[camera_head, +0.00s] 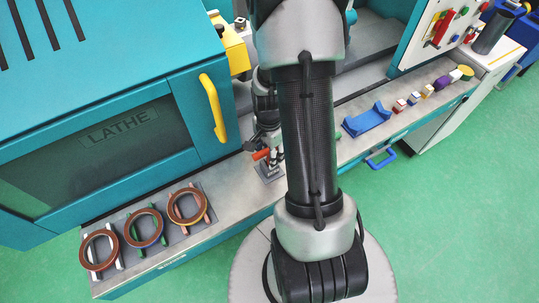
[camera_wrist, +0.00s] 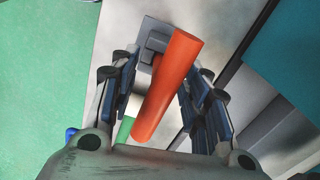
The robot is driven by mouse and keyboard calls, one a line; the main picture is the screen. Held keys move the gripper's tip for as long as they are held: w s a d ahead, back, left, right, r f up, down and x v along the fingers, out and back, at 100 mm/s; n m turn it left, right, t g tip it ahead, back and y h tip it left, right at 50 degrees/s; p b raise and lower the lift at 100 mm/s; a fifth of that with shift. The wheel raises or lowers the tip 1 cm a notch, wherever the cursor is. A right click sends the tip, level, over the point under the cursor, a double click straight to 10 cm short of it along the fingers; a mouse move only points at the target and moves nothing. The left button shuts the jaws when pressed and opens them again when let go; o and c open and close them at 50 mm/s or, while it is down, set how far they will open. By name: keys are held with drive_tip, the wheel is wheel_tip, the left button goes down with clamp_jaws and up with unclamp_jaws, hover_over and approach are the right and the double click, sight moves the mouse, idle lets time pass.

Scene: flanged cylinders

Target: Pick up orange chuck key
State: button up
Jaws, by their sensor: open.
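The orange chuck key (camera_head: 261,154) sits at a small grey holder (camera_head: 269,171) on the machine's front ledge, partly hidden by my arm. In the wrist view its orange bar (camera_wrist: 168,85) lies at a slant between my fingers, with grey metal at its upper end. My gripper (camera_wrist: 163,85) is open, one finger on each side of the bar. A gap shows on the left; on the right I cannot tell whether the finger touches. In the head view, my gripper (camera_head: 264,142) is small and just above the key.
Several ringed parts (camera_head: 145,228) lie on the ledge at the left. A blue cradle (camera_head: 367,120) and several small coloured pieces (camera_head: 414,98) stand on it to the right. The lathe door with a yellow handle (camera_head: 213,107) is close behind my gripper. Green floor lies in front.

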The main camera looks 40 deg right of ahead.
drive_tip(key=shift+f, duration=0.75)
drive_tip(key=shift+r, duration=0.1)
drive_tip(key=shift+c, duration=0.3)
clamp_jaws()
